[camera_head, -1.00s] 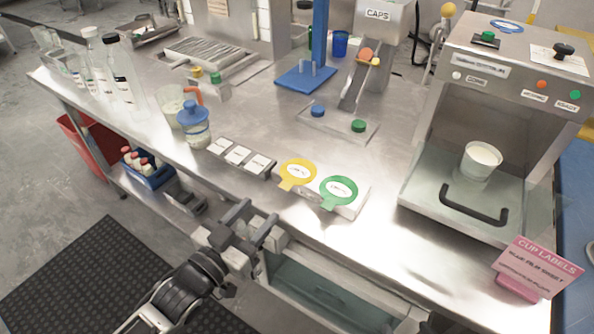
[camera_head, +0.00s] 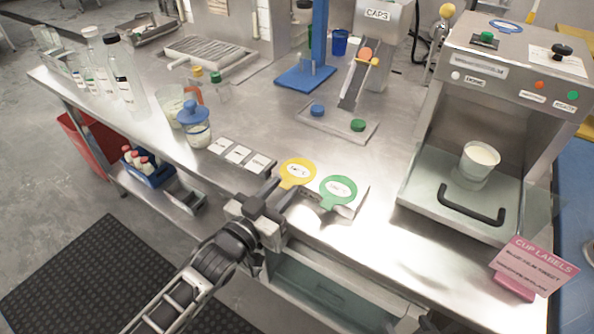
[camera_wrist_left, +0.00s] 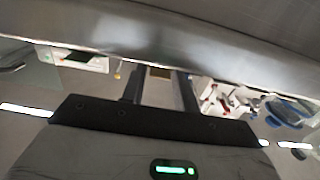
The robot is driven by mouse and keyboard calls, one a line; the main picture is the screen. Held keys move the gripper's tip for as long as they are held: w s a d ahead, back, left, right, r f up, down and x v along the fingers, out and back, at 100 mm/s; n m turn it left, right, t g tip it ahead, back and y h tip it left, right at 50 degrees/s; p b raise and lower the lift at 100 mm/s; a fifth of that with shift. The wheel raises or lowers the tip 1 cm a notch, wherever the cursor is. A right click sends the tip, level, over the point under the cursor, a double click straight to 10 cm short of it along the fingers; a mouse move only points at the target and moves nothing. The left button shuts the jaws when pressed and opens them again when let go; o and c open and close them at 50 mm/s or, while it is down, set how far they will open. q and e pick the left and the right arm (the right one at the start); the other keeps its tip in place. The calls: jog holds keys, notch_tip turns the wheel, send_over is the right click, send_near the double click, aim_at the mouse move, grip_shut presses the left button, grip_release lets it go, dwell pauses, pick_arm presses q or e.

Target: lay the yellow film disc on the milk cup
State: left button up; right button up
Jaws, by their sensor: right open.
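The yellow film disc (camera_head: 298,171) lies flat at the left end of a low pale block near the counter's front edge, its tab toward the front. The milk cup (camera_head: 481,157), white and filled with white, stands upright inside the steel sealing machine at the right. My left gripper (camera_head: 284,193) is at the counter's front edge, close to the disc's tab. Its two fingers are apart, also in the left wrist view (camera_wrist_left: 160,90), with no disc visibly held between them. Whether a finger touches the tab cannot be told. My right gripper is not in view.
A green film disc (camera_head: 338,190) lies right beside the yellow one. The sealing machine (camera_head: 468,215) has a black handle in front of the cup. A pink label sign (camera_head: 533,265) stands at the front right. The counter between discs and machine is clear.

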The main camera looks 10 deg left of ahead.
pick_arm(q)
jog(key=c, duration=0.5)
grip_shut()
